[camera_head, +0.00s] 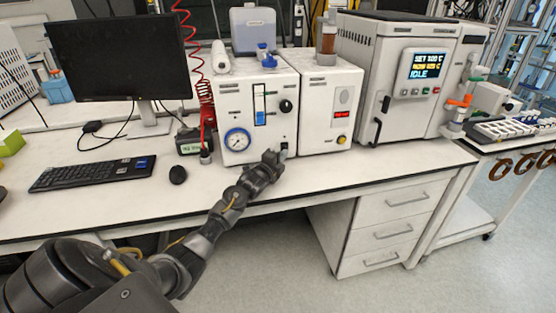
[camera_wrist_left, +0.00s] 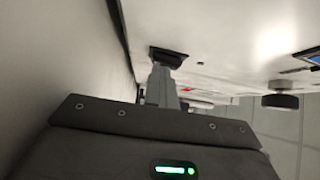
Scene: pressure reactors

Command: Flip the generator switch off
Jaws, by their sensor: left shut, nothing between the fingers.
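The generator (camera_head: 258,105) is a white box on the bench with a round gauge, a flow tube and a black knob on its front. Its small dark switch (camera_head: 284,146) is low at the right of that front, partly hidden by my left gripper (camera_head: 281,154). In the left wrist view the black switch (camera_wrist_left: 169,56) sits on the white panel, just beyond the tips of my left gripper (camera_wrist_left: 163,72). The left gripper is shut and empty, its tips at or very near the switch; contact and the switch's position cannot be told. My right gripper is out of view.
A second white unit (camera_head: 325,110) with a red display stands close on the right, then a larger reactor cabinet (camera_head: 405,75). The bench front edge is clear.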

